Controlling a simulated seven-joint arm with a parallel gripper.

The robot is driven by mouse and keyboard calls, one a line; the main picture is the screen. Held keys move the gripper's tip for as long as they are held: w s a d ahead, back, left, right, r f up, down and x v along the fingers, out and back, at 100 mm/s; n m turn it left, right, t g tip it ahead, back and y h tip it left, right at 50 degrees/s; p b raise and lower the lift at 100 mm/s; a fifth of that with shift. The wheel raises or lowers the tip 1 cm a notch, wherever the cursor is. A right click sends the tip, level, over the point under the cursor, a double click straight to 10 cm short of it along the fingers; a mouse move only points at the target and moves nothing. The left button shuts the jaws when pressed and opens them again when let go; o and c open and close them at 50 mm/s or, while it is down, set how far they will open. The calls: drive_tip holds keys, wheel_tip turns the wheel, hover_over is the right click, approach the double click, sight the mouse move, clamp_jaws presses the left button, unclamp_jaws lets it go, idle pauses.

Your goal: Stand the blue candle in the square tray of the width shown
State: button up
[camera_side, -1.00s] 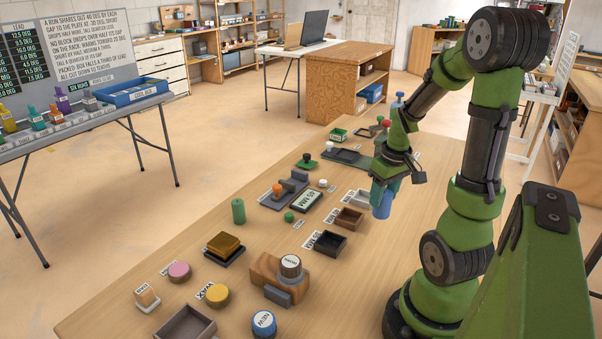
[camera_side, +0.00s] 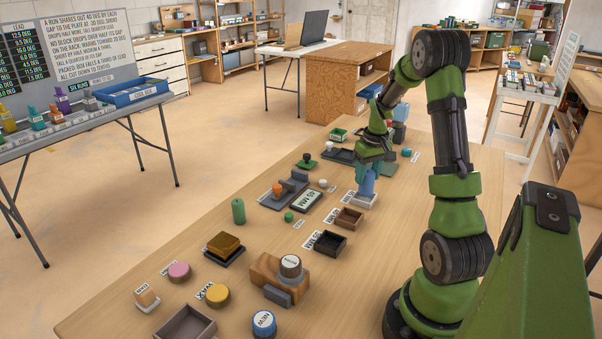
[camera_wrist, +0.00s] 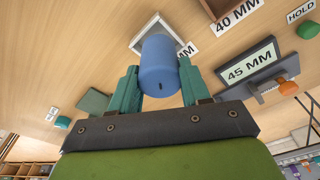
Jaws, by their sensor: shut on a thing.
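The blue candle (camera_side: 367,184) is gripped upright between the green fingers of my gripper (camera_side: 368,171). In the wrist view the candle (camera_wrist: 160,72) has its wick end towards the camera, and a finger of my gripper (camera_wrist: 158,85) lies on each side. The pale grey square tray (camera_side: 360,204) is directly below the candle. Its rim also shows beyond the candle in the wrist view (camera_wrist: 148,32). The candle's lower end overlaps the tray; I cannot tell whether it touches the floor. The sign (camera_wrist: 249,63) reads 45 MM. The label beside the pale tray is partly hidden.
A brown tray (camera_side: 348,225) and a black tray (camera_side: 327,251) stand nearer the front in the same row.

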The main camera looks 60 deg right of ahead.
sight(366, 182)
drive_tip(key=shift+w+d+f, duration=0.15)
drive_tip(key=shift+w+d, duration=0.05)
drive_tip(key=shift+d, duration=0.1)
drive_tip(key=shift+f, duration=1.6)
drive_tip(key=shift+f, duration=0.2)
drive_tip(key=o, duration=1.2)
drive_tip(key=shift+r, duration=0.15)
